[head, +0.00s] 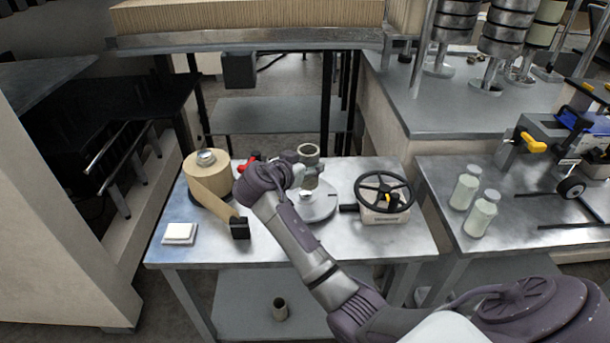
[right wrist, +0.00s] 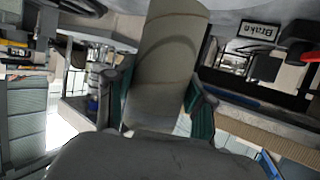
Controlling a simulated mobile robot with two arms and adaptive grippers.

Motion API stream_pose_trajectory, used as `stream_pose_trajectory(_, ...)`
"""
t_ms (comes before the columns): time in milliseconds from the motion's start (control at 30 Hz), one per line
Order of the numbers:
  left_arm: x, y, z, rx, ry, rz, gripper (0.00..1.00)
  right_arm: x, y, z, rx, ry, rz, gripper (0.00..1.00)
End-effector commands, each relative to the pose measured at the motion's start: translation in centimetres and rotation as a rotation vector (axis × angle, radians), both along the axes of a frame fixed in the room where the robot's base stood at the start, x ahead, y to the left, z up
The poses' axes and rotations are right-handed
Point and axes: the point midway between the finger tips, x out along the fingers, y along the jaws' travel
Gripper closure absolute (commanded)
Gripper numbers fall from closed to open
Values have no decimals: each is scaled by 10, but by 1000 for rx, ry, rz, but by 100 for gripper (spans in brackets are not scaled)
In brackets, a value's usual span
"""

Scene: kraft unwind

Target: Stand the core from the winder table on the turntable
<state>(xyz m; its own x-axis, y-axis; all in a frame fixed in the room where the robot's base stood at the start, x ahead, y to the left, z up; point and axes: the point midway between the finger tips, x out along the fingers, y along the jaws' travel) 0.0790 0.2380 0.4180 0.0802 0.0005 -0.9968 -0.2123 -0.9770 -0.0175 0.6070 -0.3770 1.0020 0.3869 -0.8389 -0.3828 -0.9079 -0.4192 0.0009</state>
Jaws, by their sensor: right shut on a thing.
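The core (head: 309,155), a grey-brown tube, is upright in my right gripper (head: 300,172) over the round metal turntable (head: 322,212) on the middle table. Its lower end is near the small hub at the turntable's centre; I cannot tell whether it touches. In the right wrist view the core (right wrist: 166,65) fills the space between the two teal-padded fingers (right wrist: 160,104), which are shut on it. The gripper and forearm hide part of the turntable's left side. My left gripper is not in view.
A kraft paper roll (head: 206,180) stands left of the turntable, its strip running to a black block (head: 239,228). A black handwheel (head: 384,192) stands close on the right. A white pad (head: 180,233) lies front left. Another tube (head: 280,308) stands on the lower shelf.

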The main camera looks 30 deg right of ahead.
Motion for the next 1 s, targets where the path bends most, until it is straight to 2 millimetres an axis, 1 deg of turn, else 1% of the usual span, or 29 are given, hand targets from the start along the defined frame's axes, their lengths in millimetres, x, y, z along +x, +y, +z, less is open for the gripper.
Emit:
stream_pose_trajectory(67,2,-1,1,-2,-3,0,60,5,2,-3,-2,1,1,81)
stream_pose_trajectory(167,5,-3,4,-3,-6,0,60,7,3,-9,-1,3,1,81)
stream_pose_trajectory(300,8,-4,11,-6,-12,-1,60,7,3,-30,-2,6,1,81)
stream_pose_trajectory(400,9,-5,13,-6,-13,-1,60,6,3,-41,-1,4,1,81)
stream_pose_trajectory(500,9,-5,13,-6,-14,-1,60,7,3,-45,-1,1,2,81)
stream_pose_trajectory(700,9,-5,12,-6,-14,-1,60,7,3,-46,0,0,1,81)
stream_pose_trajectory(833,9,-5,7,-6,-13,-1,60,7,3,-50,0,0,1,81)
stream_pose_trajectory(867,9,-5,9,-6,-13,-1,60,7,3,-48,0,0,1,42)
stream_pose_trajectory(900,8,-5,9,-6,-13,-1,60,7,3,-48,0,0,1,35)
stream_pose_trajectory(967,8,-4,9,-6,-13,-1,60,7,3,-48,0,0,1,25)
stream_pose_trajectory(1000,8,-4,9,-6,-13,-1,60,7,3,-48,1,1,1,22)
